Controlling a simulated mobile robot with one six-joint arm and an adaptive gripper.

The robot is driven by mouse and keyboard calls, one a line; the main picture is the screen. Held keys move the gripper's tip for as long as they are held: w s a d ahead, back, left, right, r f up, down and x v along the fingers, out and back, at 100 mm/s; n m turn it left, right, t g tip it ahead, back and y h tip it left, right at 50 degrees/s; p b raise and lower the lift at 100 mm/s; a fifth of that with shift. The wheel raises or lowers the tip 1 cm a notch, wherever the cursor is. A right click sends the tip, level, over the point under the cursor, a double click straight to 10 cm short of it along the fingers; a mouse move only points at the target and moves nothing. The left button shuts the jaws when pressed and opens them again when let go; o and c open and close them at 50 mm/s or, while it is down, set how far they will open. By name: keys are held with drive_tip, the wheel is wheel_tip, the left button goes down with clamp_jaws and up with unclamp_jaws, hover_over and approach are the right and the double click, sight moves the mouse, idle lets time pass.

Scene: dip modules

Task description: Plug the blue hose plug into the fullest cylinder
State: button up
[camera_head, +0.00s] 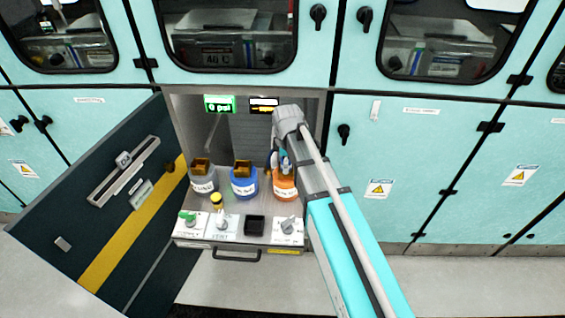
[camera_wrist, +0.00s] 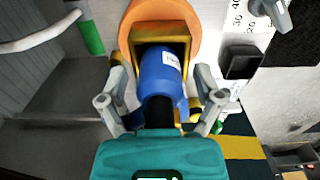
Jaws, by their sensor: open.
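The blue hose plug (camera_wrist: 162,72) sits in the yellow-brown square socket (camera_wrist: 181,45) on top of the orange cylinder (camera_wrist: 196,12), with a dark part at its near end. My gripper (camera_wrist: 157,85) is open, with one finger on each side of the plug; I cannot tell whether they touch it. In the head view, the orange cylinder (camera_head: 285,188) stands right of the blue cylinder (camera_head: 244,184) and the grey cylinder (camera_head: 202,181). Both others have empty-looking brown sockets. My arm partly hides the orange one. Fill levels cannot be read.
The cylinders stand in an open cabinet bay. In front are control panels with a green knob (camera_head: 188,216), a black square recess (camera_head: 254,225) and a grey knob (camera_head: 288,226). A green display (camera_head: 219,104) hangs above. The open dark door (camera_head: 110,190) bounds the left.

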drive_tip(key=shift+r, duration=0.15)
wheel_tip(320, 180, up, 12)
drive_tip(key=p, duration=1.2)
idle(1.0)
drive_tip(key=s+d+m, duration=1.3)
drive_tip(key=d+m, duration=0.4)
drive_tip(key=d, duration=0.1)
drive_tip(key=shift+s+m, duration=0.2)
drive_tip(key=shift+m, duration=0.1)
